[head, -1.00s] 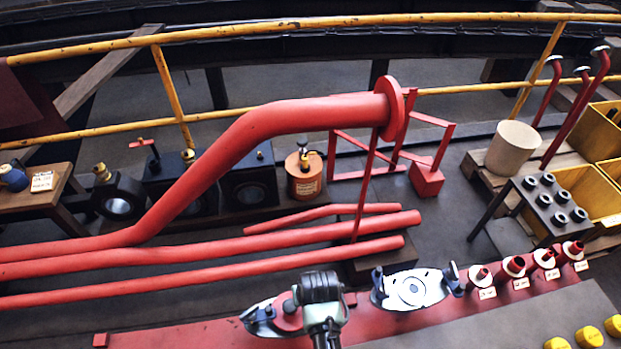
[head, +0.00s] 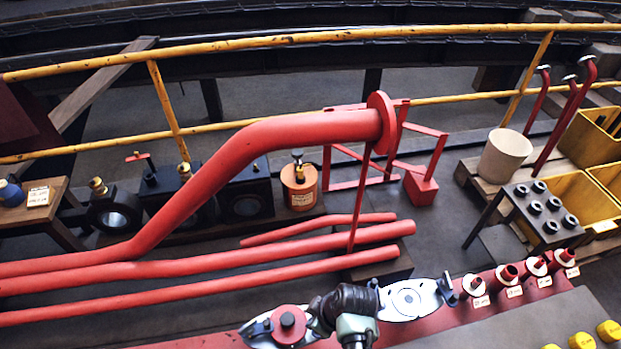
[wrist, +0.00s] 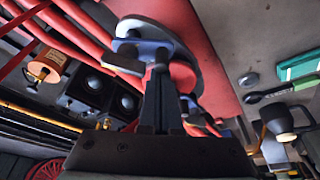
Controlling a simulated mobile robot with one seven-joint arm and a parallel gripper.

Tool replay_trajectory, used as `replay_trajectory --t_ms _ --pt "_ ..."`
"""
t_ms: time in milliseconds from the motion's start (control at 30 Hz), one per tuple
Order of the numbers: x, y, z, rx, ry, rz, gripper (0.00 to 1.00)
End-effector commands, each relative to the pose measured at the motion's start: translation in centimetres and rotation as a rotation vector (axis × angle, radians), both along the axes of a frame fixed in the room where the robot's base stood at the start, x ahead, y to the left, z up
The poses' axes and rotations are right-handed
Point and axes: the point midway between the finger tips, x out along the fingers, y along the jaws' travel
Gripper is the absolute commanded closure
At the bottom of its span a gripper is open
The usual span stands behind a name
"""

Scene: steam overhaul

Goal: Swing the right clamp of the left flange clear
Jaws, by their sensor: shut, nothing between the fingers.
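The left flange (head: 287,326) is a silver plate with a red round boss, on the red bench pipe at the bottom of the head view. A blue-grey clamp with a dark end (head: 258,328) sits on its left side. My gripper (wrist: 160,78) is shut and empty, at the flange's right side; in the head view my wrist covers that spot and the right clamp is mostly hidden. In the wrist view a blue clamp (wrist: 158,47) with a dark block lies just beyond the fingertips. I cannot tell whether they touch it.
A second silver flange (head: 408,300) with dark clamps on both sides stands close to my wrist's right. Several labelled red stubs (head: 506,275) follow further right. Red pipes (head: 200,265) run behind. The grey bench top (head: 480,335) at front right is partly clear.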

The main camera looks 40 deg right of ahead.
Motion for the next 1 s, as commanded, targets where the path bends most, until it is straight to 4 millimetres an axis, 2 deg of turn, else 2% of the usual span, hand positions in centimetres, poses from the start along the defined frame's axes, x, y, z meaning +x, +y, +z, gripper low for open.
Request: replay_trajectory --t_ms 300,600,1000 --pt "-1.2 -0.5 -0.1 0.0 0.0 0.289 1.0" --pt "-2.0 -1.0 0.0 -0.001 0.0 0.503 1.0" --pt "-2.4 -1.3 0.0 -0.002 0.001 0.501 1.0"
